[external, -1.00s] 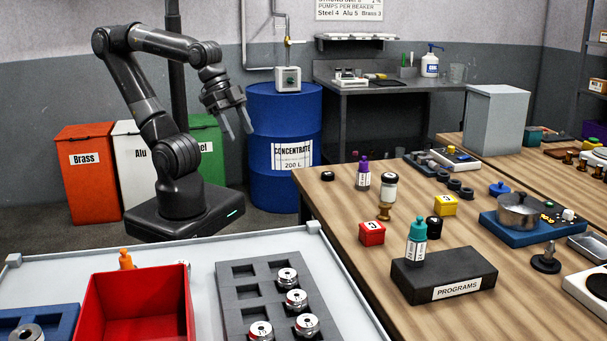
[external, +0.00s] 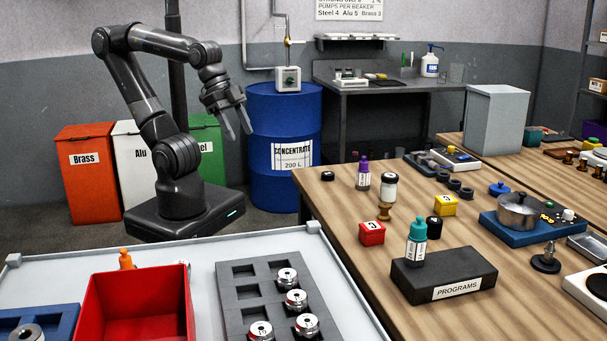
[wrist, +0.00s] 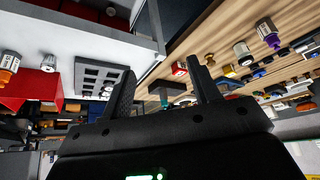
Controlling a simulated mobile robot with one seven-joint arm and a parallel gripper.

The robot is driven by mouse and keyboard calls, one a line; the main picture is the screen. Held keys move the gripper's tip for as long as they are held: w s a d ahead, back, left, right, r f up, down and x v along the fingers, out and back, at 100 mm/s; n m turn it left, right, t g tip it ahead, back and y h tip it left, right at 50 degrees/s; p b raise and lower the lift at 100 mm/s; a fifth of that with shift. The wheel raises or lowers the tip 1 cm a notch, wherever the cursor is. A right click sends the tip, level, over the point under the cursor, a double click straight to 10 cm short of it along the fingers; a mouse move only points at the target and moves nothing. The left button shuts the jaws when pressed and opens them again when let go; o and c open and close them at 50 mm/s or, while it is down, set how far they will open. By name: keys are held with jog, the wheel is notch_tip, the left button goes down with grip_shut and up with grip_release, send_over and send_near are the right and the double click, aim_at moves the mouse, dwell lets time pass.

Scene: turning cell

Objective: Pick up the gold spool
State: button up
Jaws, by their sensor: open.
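The gold spool (external: 384,211) stands upright on the wooden bench, behind the red numbered block (external: 372,233) and in front of a white jar with a dark lid (external: 389,187). It also shows small in the wrist view, as a gold shape (wrist: 209,60) beyond my right-hand finger. My gripper (external: 238,124) hangs in the air left of the bench, in front of the blue drum, well away from the spool. Its two fingers are apart with nothing between them; the wrist view shows the fingers (wrist: 160,68) spread too.
A teal-capped bottle (external: 416,242) stands at the black PROGRAMS block (external: 445,280). A purple-capped bottle (external: 363,173), yellow block (external: 445,205) and black block (external: 433,228) are near the spool. A grey table with a red bin (external: 135,310) stands in front of my base. The blue drum (external: 262,115) is behind my gripper.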

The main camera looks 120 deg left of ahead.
jog(key=shift+w, duration=0.1)
jog(key=n+g, duration=0.1)
send_over(385, 205)
jog(key=s, duration=0.5)
notch_tip(385, 205, down, 11)
jog(key=x, duration=0.5)
jog(key=shift+w+d+f, duration=0.1)
jog(key=shift+w+d, duration=0.05)
jog(key=shift+w, duration=0.15)
jog(key=shift+w+a+x, duration=0.1)
jog(key=shift+x, duration=1.15)
jog(key=shift+w+a+x, duration=0.1)
jog(key=shift+w+x, duration=0.05)
jog(key=shift+x, duration=1.1)
jog(key=shift+c, duration=0.4)
